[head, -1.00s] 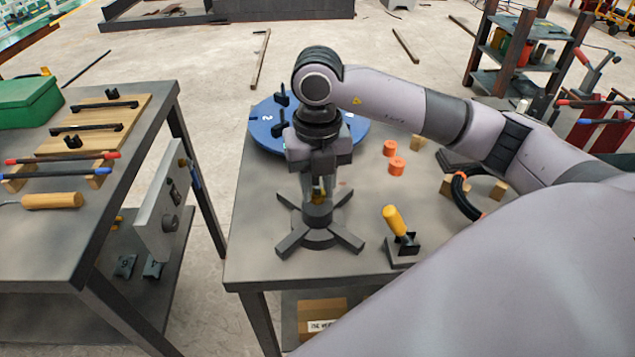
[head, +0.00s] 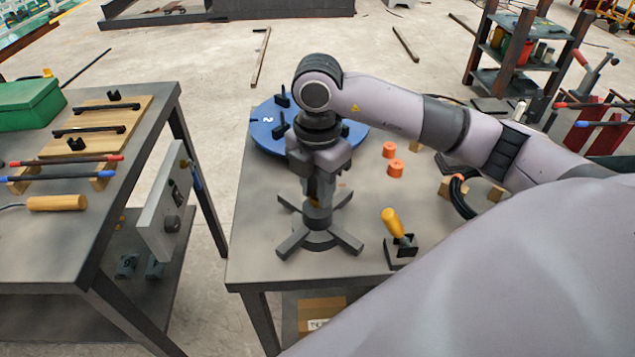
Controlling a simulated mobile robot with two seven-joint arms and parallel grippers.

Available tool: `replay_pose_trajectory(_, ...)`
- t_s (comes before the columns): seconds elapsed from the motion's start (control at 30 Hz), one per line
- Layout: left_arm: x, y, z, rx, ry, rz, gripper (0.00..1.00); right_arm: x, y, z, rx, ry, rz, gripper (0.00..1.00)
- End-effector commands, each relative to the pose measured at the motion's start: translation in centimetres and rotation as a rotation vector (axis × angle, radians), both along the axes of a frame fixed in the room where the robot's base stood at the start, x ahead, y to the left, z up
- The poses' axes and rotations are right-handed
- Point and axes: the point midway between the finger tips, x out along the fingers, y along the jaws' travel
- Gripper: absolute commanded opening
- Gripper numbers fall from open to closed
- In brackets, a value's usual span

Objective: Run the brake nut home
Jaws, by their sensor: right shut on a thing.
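My right gripper (head: 318,196) points straight down over the middle of a dark cross-footed stand (head: 317,238) on the right-hand table. Its fingers are shut on a small part at the top of the stand's hub, at the place of the brake nut. The gripper and wrist cover this part, so its shape and threads cannot be made out. The stand is upright, with its feet spread flat on the table. My left gripper is not in view.
A blue numbered disc (head: 263,128) lies behind the stand. Two orange cylinders (head: 393,167) and a yellow-handled tool in a dark holder (head: 398,236) are to the right. A left table (head: 75,237) stands across a gap, with rods, a green box (head: 28,105) and a grey plate (head: 163,207).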

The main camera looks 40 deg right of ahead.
Motion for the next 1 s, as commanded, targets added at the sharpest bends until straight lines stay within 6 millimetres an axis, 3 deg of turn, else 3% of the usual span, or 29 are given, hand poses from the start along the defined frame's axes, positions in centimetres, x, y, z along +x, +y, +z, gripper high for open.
replay_pose_trajectory(0.6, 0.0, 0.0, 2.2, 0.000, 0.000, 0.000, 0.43, 0.2, -0.1, 0.4, -0.001, -0.006, -0.560, 0.00)
replay_pose_trajectory(1.0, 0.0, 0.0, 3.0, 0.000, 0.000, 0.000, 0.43, 0.2, -0.2, 0.3, -0.001, -0.007, -0.759, 0.00)
